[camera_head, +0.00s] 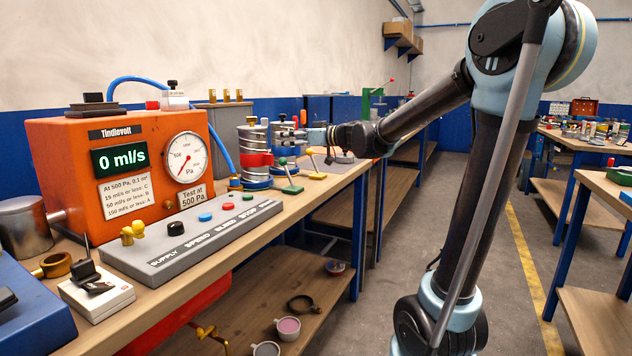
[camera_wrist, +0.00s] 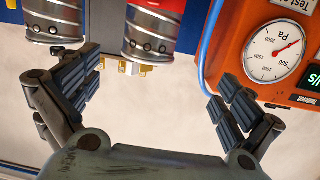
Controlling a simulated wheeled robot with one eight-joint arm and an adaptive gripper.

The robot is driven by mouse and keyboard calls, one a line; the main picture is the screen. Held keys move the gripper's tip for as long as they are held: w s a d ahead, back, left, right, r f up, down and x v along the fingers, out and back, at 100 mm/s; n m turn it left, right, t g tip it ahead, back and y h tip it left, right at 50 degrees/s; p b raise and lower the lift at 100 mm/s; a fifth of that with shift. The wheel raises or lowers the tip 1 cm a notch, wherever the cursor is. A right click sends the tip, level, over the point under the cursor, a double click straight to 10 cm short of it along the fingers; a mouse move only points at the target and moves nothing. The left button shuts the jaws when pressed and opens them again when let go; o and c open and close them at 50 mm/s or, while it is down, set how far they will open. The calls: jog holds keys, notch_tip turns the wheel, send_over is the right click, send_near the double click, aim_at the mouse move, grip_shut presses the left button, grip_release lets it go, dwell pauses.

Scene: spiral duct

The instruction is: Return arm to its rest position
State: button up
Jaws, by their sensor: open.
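My arm rises on the right of the head view, bends at the top and reaches left over the workbench (camera_head: 330,195). My gripper (camera_head: 318,137) is at its end, small and partly merged with the duct parts behind it. In the wrist view my gripper (camera_wrist: 155,82) is open, with its padded fingers wide apart and nothing between them. That view is upside down. Two metal duct pieces (camera_wrist: 152,35) show beyond the fingers, one with a red band. I cannot tell how far the fingers are from them.
An orange test box (camera_head: 70,145) with a gauge (camera_head: 185,157) stands on the bench, behind a grey switch panel (camera_head: 190,240). A blue hose (camera_head: 140,80) arches behind it. A banded duct stack (camera_head: 254,155) stands near my gripper. The aisle floor (camera_head: 490,260) is clear; another bench (camera_head: 600,190) stands right.

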jog(key=s+d+f+m+g+h, duration=0.2)
jog(key=s+d+f+m+h, duration=0.4)
jog(key=s+d+f, duration=1)
jog(key=s+d+f+m+g+h, duration=0.2)
jog(key=s+d+f+m+h, duration=0.4)
jog(key=s+d+f, duration=1)
jog(key=d+f+h, duration=0.2)
jog(key=d+h, duration=0.1)
jog(key=d, duration=0.2)
jog(key=shift+s+g+h, duration=0.15)
jog(key=shift+g+h, duration=0.15)
jog(key=shift+g, duration=0.1)
jog(key=shift+w+f, duration=0.15)
jog(key=shift+w, duration=0.3)
jog(key=shift+c, duration=0.2)
